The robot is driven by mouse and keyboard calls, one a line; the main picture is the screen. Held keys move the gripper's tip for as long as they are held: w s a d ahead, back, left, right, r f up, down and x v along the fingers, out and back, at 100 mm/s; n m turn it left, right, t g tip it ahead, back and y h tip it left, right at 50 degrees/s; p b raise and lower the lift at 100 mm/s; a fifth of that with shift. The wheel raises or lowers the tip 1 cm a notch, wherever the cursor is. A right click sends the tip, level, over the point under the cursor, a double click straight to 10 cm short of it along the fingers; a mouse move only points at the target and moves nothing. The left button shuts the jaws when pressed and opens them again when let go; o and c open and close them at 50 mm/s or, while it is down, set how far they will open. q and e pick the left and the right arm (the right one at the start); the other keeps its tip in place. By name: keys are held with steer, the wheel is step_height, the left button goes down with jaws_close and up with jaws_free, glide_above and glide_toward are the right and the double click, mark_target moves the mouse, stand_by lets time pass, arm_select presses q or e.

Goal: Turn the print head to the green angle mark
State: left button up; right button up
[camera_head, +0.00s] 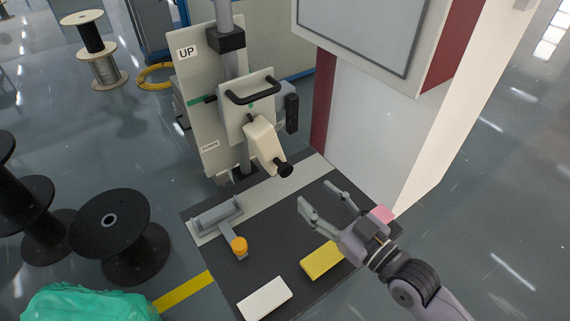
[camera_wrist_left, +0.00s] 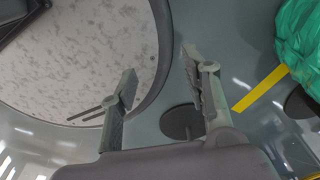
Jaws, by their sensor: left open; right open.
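The print head (camera_head: 263,143) is a cream block with a black knob (camera_head: 284,170) at its lower end, and it hangs tilted on the front of the carriage plate (camera_head: 247,108). A small green mark (camera_head: 251,105) shows on the plate above it. My right gripper (camera_head: 316,205) is open and empty over the dark table, below and right of the print head, apart from it. My left gripper (camera_wrist_left: 160,82) shows only in the left wrist view. It is open and empty, with floor and a large round pale-topped object behind it.
The dark table (camera_head: 215,269) carries a grey bracket with an orange knob (camera_head: 239,245), a yellow block (camera_head: 320,260), a white block (camera_head: 265,299) and a pink block (camera_head: 382,214). A white cabinet (camera_head: 372,130) stands right of the print head. Black spools (camera_head: 110,222) stand on the left.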

mark_target(287, 171)
steer(key=p+x, duration=0.1)
steer(key=x, duration=0.9)
steer(key=shift+w+p, duration=0.1)
steer(key=shift+p, duration=0.25)
steer(key=shift+w+a, duration=0.4)
arm_select(q)
steer(key=shift+w+a+r, duration=0.35)
steer(key=shift+w+r, duration=0.05)
steer(key=shift+r, duration=0.15)
steer(key=shift+w+a+r, duration=0.3)
steer(key=shift+w+r, duration=0.1)
steer(key=shift+r, duration=0.15)
arm_select(e)
steer(key=shift+c, duration=0.4)
arm_select(q)
steer(key=shift+d, duration=0.1)
arm_select(e)
jaws_close()
